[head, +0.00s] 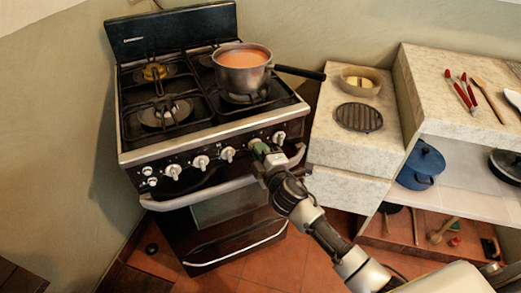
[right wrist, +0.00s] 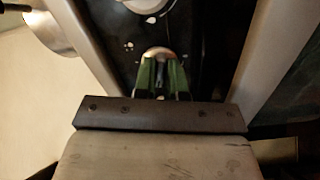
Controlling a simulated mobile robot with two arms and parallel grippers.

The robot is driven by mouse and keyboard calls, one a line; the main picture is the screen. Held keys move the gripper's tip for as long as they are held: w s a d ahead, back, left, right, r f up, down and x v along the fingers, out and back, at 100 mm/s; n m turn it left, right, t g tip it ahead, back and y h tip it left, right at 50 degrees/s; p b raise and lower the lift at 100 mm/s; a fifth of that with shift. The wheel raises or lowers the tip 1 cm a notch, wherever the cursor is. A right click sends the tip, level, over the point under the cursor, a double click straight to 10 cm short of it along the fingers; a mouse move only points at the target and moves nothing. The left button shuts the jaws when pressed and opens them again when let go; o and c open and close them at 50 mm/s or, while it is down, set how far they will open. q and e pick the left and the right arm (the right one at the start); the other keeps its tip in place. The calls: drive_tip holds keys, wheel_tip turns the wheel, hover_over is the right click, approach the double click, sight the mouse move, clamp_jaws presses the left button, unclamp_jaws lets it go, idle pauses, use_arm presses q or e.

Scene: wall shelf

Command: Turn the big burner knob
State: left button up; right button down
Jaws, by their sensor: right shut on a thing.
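The stove (head: 215,132) has a row of white knobs along its dark front panel. My right gripper (head: 259,148) reaches the panel and is shut on a burner knob, the second from the right, which it mostly hides in the head view. In the right wrist view, the green fingers of my right gripper (right wrist: 161,75) close on both sides of that knob (right wrist: 159,53). Free knobs stand beside it, one on the right (head: 279,137) and one on the left (head: 228,154). My left gripper is not in view.
The oven door handle (head: 215,190) runs just below the knobs. A stone counter (head: 346,155) stands close on the right.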

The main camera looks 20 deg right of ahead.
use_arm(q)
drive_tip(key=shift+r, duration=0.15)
use_arm(e)
drive_tip(key=shift+n, duration=0.7)
drive_tip(key=c, duration=1.2)
unclamp_jaws()
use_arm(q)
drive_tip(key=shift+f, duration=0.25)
use_arm(e)
drive_tip(key=s, duration=0.7)
drive_tip(key=s+d, duration=0.1)
drive_tip(key=s, duration=0.2)
drive_tip(key=shift+s+d, duration=0.1)
drive_tip(key=shift+s, duration=0.3)
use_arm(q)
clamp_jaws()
